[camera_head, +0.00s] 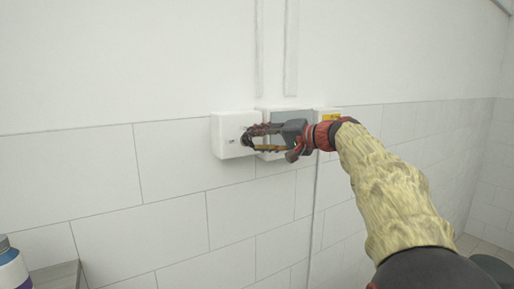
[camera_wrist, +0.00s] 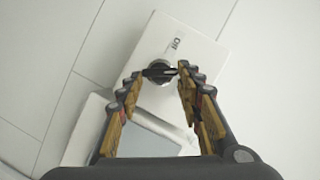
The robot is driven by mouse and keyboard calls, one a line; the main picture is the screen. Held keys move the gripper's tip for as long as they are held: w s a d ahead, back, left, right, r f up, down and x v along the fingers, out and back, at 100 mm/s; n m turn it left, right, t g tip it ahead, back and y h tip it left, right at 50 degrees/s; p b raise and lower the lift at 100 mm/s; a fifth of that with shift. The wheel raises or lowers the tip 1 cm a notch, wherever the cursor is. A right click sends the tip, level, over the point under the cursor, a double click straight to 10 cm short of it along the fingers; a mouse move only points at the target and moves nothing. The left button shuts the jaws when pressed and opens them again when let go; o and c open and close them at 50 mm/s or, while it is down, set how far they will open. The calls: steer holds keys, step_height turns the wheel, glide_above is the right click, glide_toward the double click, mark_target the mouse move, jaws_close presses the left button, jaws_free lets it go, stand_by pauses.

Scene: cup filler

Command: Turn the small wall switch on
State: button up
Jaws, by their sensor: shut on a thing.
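The small wall switch is a white box (camera_head: 226,137) on the tiled wall, leftmost in a row of boxes. In the wrist view, the box (camera_wrist: 195,45) carries a round metal mount with a dark knob (camera_wrist: 159,71) and a small printed mark above it. My gripper (camera_head: 251,141) reaches the box's front from the right. In the wrist view my gripper (camera_wrist: 162,75) has its fingertips on either side of the knob, shut on it. The fingers hide the knob in the head view, and its exact angle is hard to tell.
A box with a grey cover (camera_head: 287,116) sits directly to the right, partly behind my gripper; its cover also shows in the wrist view (camera_wrist: 150,142). Further right is a box with a yellow label (camera_head: 330,117). A bottle (camera_head: 12,270) stands at lower left.

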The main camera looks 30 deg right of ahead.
steer(key=m+t+b, duration=0.1)
steer(key=m, duration=0.1)
steer(key=f+m+y+b, duration=0.1)
steer(key=m+b, duration=0.1)
steer(key=m, duration=0.1)
steer(key=shift+d+t, duration=0.15)
steer(key=shift+t, duration=0.25)
steer(key=shift+b, duration=0.3)
steer(key=o, duration=1.1)
steer(key=shift+o, duration=0.3)
steer(key=shift+s, duration=0.1)
steer(key=v, duration=1.2)
steer(key=shift+d+f, duration=0.1)
steer(key=shift+d, duration=0.1)
